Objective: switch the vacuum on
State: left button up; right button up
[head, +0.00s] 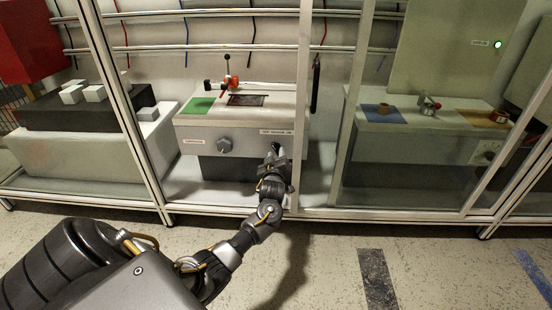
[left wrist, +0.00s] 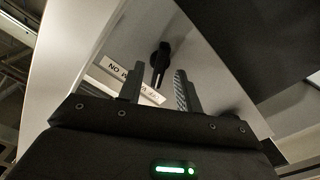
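The grey-white pump cabinet (head: 240,134) stands in the middle frame bay in the head view. In the left wrist view, a black switch handle (left wrist: 161,57) shows between and beyond the fingertips of my open gripper (left wrist: 160,72). A partly covered label (left wrist: 125,75) lies beside it. I cannot tell whether the fingers touch the handle. My right gripper is out of view.
A frame post (head: 302,100) rises just right of my left gripper. The cabinet top bears a green patch (head: 199,105) and a red-and-black lever fitting (head: 230,82). Another cabinet (head: 410,130) stands to the right. The floor in front is clear.

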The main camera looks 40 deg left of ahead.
pick_arm(q)
jog(key=shift+w+a, duration=0.4)
jog(key=shift+w, duration=0.15)
grip_shut()
